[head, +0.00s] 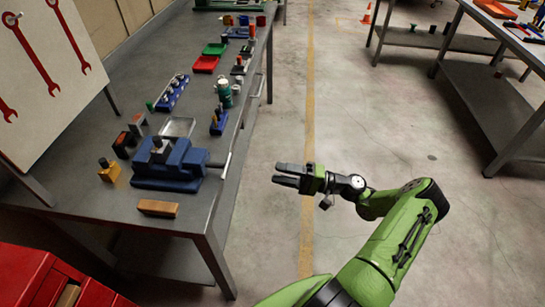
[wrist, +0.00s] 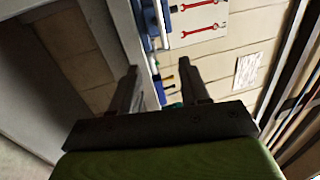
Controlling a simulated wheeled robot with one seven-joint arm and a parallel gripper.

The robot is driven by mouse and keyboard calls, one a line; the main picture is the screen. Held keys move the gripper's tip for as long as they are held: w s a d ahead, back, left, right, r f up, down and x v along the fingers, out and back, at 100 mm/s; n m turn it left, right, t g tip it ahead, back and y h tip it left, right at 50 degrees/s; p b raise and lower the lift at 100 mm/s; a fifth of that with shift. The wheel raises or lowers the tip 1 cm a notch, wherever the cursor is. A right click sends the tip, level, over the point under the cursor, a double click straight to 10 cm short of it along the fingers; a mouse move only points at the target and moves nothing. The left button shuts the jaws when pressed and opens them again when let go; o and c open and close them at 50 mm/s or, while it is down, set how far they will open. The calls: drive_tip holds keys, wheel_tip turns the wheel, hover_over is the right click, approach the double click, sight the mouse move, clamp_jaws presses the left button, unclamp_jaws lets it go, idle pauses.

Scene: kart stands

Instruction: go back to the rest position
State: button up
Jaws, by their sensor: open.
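My gripper (head: 287,175) is at the end of my green arm in the head view. It is out over the floor, a little to the right of the left workbench (head: 205,222), and its fingers point left toward the bench. In the wrist view my gripper (wrist: 158,82) shows two dark fingers spread well apart with nothing between them. It is open and empty. It touches nothing that I can see.
The bench carries a blue vise (head: 175,165), a wooden block (head: 158,208), a green bottle (head: 224,92) and a red tray (head: 205,64). A red cabinet (head: 50,280) stands at lower left. Another table (head: 440,38) stands at right. The floor between is clear.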

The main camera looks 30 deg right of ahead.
drive_tip(key=s+a+r+n+g+h+p, duration=0.35)
drive_tip(key=a+r+n+g+h, duration=0.25)
drive_tip(key=a+r+g+h, duration=0.45)
drive_tip(key=s+a+r+t+h, duration=0.1)
drive_tip(key=s+r+t+h, duration=0.1)
drive_tip(key=s+r, duration=0.4)
drive_tip(key=s+a+r+n+t+h+p, duration=0.1)
drive_tip(key=s+a+r+t+h, duration=0.1)
drive_tip(key=s+r+h, duration=0.2)
drive_tip(key=s+r, duration=0.3)
drive_tip(key=s, duration=0.4)
